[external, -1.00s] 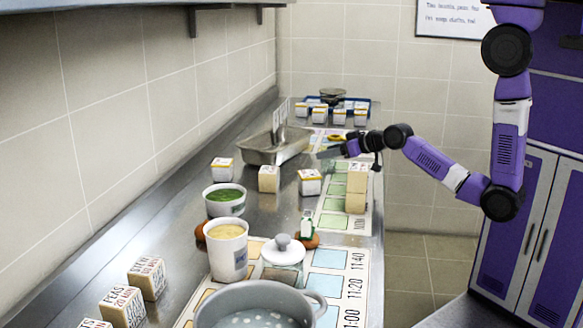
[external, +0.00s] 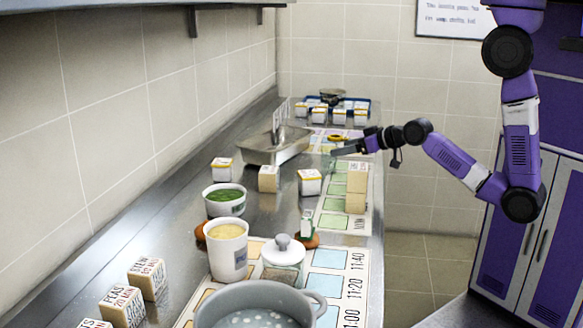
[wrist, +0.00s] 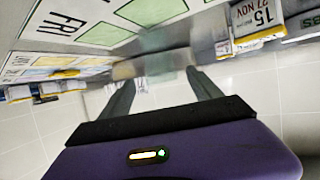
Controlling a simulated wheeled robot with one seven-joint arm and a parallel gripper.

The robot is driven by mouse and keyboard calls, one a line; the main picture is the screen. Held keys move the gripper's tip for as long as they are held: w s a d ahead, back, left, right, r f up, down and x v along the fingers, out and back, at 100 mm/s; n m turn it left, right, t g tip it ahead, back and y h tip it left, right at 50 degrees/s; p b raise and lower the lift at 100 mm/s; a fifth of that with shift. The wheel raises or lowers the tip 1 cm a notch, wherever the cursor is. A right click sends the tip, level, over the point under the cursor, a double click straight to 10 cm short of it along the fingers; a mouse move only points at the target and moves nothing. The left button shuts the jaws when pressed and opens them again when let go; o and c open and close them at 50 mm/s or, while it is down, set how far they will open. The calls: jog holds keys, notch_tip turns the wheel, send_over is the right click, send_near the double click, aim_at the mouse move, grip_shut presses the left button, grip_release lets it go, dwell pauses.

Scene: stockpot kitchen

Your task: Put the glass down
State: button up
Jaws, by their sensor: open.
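My gripper (external: 335,152) is over the far part of the counter, beside the metal tray, with its fingers pointing left. In the wrist view my gripper (wrist: 163,78) has its two fingers spread, with nothing held between them. A faint, see-through greenish shape (wrist: 168,62) shows just beyond the fingertips and may be the glass. It is blurred, and I cannot tell its outline or exactly what it rests on. In the external view I cannot make out a glass clearly near the fingers.
A metal tray (external: 262,157) lies left of my gripper.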

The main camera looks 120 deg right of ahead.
jog(key=v, duration=0.6)
jog(key=shift+d, duration=0.1)
dwell(0.4)
